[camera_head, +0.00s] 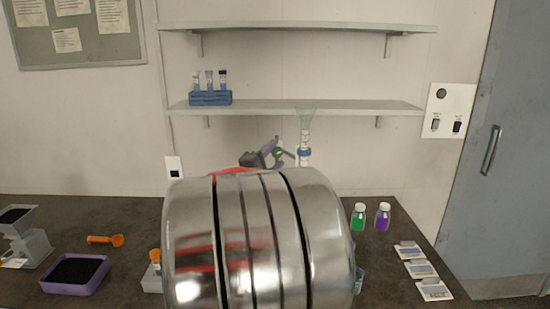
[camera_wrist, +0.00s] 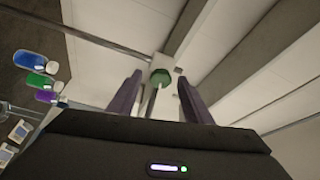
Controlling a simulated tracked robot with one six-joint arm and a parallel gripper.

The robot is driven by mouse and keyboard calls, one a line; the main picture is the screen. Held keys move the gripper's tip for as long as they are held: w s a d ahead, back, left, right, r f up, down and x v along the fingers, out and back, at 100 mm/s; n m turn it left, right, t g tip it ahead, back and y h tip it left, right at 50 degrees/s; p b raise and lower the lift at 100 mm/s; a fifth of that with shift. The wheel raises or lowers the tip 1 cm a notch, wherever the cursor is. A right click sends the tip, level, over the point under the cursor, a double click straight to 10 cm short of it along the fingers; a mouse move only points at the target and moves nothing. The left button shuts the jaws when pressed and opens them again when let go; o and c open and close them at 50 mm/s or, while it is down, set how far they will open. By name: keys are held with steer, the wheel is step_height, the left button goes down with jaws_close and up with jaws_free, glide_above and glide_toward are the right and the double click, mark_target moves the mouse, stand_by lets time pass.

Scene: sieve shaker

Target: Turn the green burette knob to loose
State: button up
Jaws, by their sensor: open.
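The green burette knob (camera_wrist: 161,77) shows in the wrist view between my two purple fingertips, with a gap on either side. My gripper (camera_wrist: 159,84) is open around its line of sight; whether the fingertips reach past the knob is hard to tell. In the head view, my gripper (camera_head: 272,149) points right at the knob (camera_head: 279,154), just left of the burette.
A large shiny banded metal shape blocks the lower middle of the head view. A green bottle (camera_head: 358,218) and a purple bottle (camera_head: 383,217) stand on the dark bench (camera_head: 400,222) at right. A shelf (camera_head: 350,107) runs across the wall. A purple tray (camera_head: 75,286) sits at left.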

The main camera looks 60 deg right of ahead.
steer(key=s+a+f, duration=0.1)
steer(key=a, duration=1.2)
steer(key=shift+s+f, duration=0.15)
steer(key=shift+f, duration=0.1)
steer(key=shift+a, duration=0.1)
